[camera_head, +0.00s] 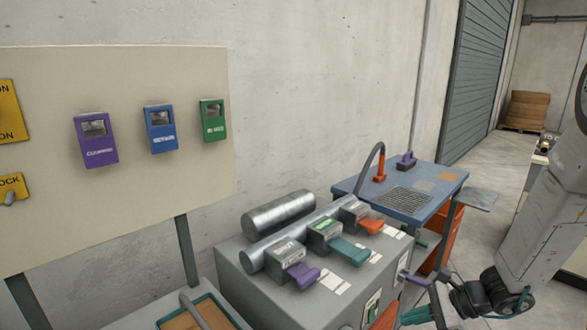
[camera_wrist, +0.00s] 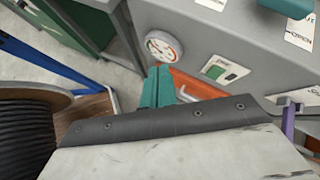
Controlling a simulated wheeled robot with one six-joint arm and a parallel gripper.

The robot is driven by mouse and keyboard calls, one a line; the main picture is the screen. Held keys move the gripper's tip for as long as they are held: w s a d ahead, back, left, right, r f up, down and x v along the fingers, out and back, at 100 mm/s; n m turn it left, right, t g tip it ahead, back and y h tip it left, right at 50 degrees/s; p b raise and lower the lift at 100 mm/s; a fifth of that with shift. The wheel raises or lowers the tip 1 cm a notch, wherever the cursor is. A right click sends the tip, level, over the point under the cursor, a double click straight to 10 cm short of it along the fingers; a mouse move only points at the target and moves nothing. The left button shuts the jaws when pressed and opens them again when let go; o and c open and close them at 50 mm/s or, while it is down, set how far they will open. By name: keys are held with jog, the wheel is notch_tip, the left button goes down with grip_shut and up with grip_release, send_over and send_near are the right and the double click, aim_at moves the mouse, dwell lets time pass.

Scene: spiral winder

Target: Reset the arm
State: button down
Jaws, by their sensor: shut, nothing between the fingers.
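My arm (camera_head: 550,215) comes in from the right edge in the head view and bends at dark joints low in the picture. My gripper (camera_wrist: 157,76) shows in the wrist view as two teal fingers pressed together, shut and empty. They point toward the grey machine cabinet (camera_wrist: 215,40), near a round gauge (camera_wrist: 164,47) and an orange handle (camera_wrist: 192,86). I cannot tell whether the fingertips touch the cabinet. In the head view the grey cabinet (camera_head: 290,295) stands left of my wrist, with purple (camera_head: 303,275), teal (camera_head: 349,251) and orange (camera_head: 370,226) levers on top.
A blue table (camera_head: 435,178) stands behind the cabinet. A beige panel (camera_head: 120,215) with purple, blue and green boxes is at left. A dark-wound spool (camera_wrist: 30,130) is close at left in the wrist view. Open floor (camera_head: 495,165) lies toward the back right.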

jog(key=s+a+r+n+g+h, duration=0.1)
jog(key=s+r+n+h, duration=0.8)
jog(key=s+r+n, duration=1)
jog(key=shift+s+a+r+n+g+h, duration=0.3)
jog(key=shift+s+r+g, duration=0.2)
jog(key=shift+s+r, duration=1.75)
jog(key=shift+w+r, duration=0.5)
